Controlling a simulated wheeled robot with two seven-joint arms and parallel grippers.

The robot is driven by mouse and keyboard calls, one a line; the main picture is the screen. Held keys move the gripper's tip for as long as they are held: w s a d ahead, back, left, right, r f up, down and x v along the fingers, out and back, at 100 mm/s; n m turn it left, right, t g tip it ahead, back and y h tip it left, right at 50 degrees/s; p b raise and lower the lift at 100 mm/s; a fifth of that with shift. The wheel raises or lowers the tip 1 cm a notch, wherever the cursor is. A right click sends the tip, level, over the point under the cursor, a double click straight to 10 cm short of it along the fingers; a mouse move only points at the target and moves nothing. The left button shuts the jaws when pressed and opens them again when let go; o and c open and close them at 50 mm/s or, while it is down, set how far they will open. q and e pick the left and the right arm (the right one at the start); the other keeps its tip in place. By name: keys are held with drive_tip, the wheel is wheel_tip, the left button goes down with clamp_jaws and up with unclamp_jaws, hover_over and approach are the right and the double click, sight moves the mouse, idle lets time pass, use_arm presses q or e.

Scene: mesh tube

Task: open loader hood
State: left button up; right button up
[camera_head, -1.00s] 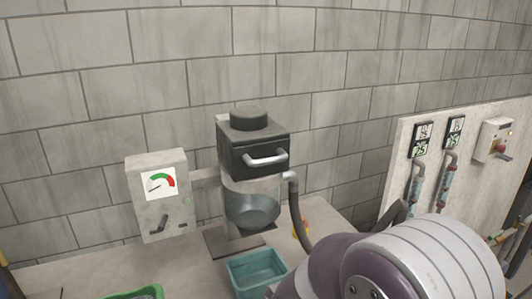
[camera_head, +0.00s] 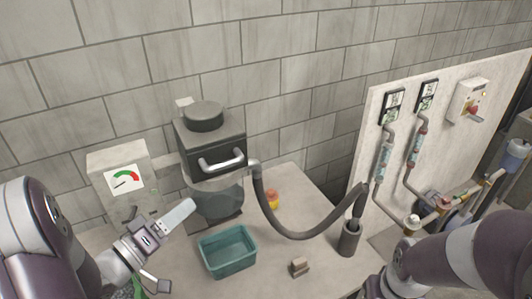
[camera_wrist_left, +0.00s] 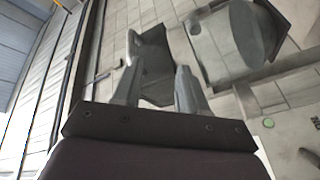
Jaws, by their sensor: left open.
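The loader hood (camera_head: 210,145) is a dark box with a round cap on top, and it looks closed over the clear hopper. Its silver bar handle (camera_head: 222,164) is on the front face. My left gripper (camera_head: 178,245) is open and empty, in front of and below the hood, left of the teal bin, apart from the handle.
A gauge box (camera_head: 122,182) stands left of the hood. A teal bin (camera_head: 228,250) sits in front. A grey hose (camera_head: 305,233) curves right to a dark cup (camera_head: 349,238). A small brown block (camera_head: 299,267) lies on the table. A panel with pipes (camera_head: 365,150) stands right.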

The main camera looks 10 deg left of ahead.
sight(221, 165)
use_arm(q)
drive_tip(key=shift+n+t+h, duration=0.4)
drive_tip(key=shift+n+h, duration=0.1)
drive_tip(key=shift+h, duration=0.4)
drive_tip(key=w+d+r+p, duration=0.1)
drive_tip(key=w+d+r, duration=0.1)
drive_tip(key=w+d+r+p, duration=0.1)
drive_tip(key=w+d+p, duration=0.1)
drive_tip(key=w, duration=0.1)
drive_tip(key=w+d+r+p, duration=0.1)
drive_tip(key=w+d+r, duration=0.1)
drive_tip(key=w+d, duration=0.1)
drive_tip(key=shift+r+p, duration=0.3)
drive_tip(key=shift+p, duration=0.1)
use_arm(e)
drive_tip(key=r, duration=0.3)
drive_tip(key=a+r, duration=0.1)
drive_tip(key=r, duration=0.1)
drive_tip(key=shift+s, duration=0.4)
use_arm(q)
drive_tip(key=shift+w+d+f, duration=0.1)
drive_tip(key=shift+w+d, duration=0.05)
drive_tip(key=shift+w, duration=0.05)
use_arm(e)
drive_tip(key=shift+w+d, duration=0.1)
drive_tip(key=shift+d, duration=0.05)
use_arm(q)
clamp_jaws()
